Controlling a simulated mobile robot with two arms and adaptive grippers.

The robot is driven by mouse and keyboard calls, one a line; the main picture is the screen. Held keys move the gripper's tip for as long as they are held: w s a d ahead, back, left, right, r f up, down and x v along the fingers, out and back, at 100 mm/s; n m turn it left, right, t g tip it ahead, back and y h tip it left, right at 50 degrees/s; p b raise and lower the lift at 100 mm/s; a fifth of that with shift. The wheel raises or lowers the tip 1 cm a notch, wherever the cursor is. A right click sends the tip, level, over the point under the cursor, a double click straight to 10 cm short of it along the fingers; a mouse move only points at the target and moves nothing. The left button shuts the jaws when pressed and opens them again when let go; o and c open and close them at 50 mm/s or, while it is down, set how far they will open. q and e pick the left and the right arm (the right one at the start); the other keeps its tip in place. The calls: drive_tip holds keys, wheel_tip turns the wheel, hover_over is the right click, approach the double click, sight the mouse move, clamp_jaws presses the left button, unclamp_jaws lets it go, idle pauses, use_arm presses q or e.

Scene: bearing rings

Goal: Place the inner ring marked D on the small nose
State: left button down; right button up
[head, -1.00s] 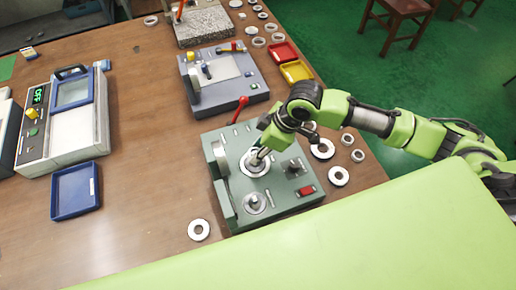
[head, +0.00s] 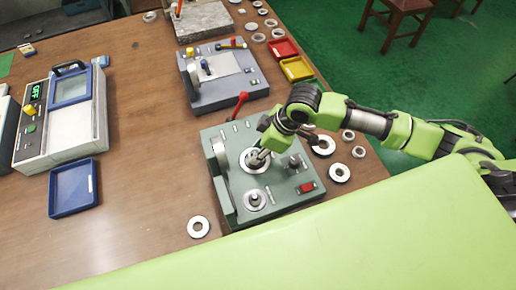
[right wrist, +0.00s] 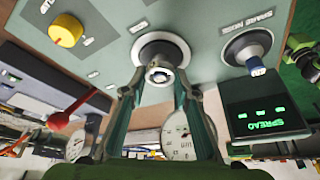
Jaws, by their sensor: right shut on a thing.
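The green bearing machine (head: 228,141) stands at the table's middle right. My right gripper (head: 259,157) reaches down to its upper nose, where a pale round collar (head: 246,167) shows. In the right wrist view, my fingers (right wrist: 160,82) are closed around a small silvery ring (right wrist: 160,74) at the nose, in front of the white collar (right wrist: 178,43). No letter D is readable on it, and I cannot tell whether it sits on the nose. A second nose (head: 255,199) stands lower on the machine; the right wrist view shows one labelled spare nose (right wrist: 247,48). My left gripper is out of view.
Loose rings lie right of the machine (head: 340,173) and at its front left (head: 198,227). A red lever (head: 238,104) rises behind. A blue tray (head: 74,188) and another machine (head: 222,80) stand apart.

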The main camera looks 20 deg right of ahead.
drive_tip(key=shift+f+b, duration=0.4)
drive_tip(key=shift+f, duration=0.65)
drive_tip(key=o, duration=1.2)
drive_tip(key=shift+r, duration=0.2)
drive_tip(key=v, duration=1.1)
drive_tip(key=shift+s+d+r, duration=0.1)
drive_tip(key=shift+s+r, duration=0.05)
drive_tip(key=shift+r, duration=0.15)
